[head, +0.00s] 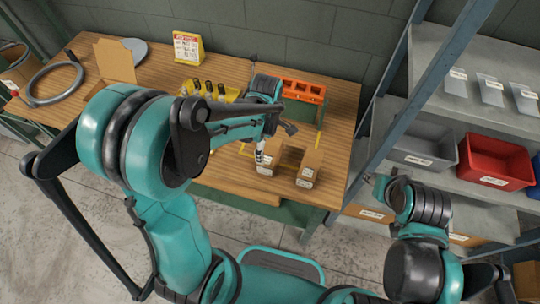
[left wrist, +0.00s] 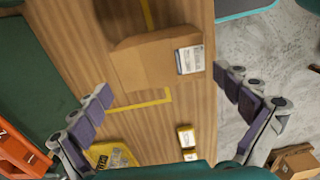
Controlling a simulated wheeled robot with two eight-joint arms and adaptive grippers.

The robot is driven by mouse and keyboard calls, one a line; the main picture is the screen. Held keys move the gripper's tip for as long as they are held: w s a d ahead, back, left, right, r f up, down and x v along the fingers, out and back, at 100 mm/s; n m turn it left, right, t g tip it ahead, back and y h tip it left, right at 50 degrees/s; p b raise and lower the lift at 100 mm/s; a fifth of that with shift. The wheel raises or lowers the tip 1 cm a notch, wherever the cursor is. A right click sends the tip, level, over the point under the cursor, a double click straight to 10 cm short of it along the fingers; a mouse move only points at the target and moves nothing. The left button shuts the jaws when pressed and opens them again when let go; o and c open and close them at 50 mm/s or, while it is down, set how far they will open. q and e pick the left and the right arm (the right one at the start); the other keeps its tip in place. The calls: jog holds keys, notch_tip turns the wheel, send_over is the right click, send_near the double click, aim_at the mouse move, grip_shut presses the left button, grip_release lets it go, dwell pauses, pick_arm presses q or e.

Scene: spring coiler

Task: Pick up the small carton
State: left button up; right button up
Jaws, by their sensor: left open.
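I cannot tell from the task line which one is meant. My left gripper (head: 275,143) is over the cartons, close to the left one. In the left wrist view a brown carton (left wrist: 150,58) with a white label lies ahead of my left gripper (left wrist: 162,84), whose spread fingers are open and empty. My right gripper (head: 378,184) is near the shelf, too small to read.
An orange bin (head: 303,91) stands at the table's back right. A yellow sign (head: 188,48), an open cardboard box (head: 115,62) and a black ring (head: 52,84) are further left. Red (head: 495,157) and grey (head: 420,150) bins fill the right shelf. Yellow tape (left wrist: 140,105) marks the table.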

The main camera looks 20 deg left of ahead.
aim_at(270, 150)
pick_arm(q)
jog(key=f, duration=0.2)
jog(key=d+f+b, duration=0.1)
jog(key=f, duration=0.1)
jog(key=shift+f+b, duration=0.35)
jog(key=shift+f, duration=0.2)
jog(key=shift+s, duration=0.1)
jog(key=c, duration=1.3)
jog(key=shift+c, duration=0.2)
jog(key=shift+r, duration=0.15)
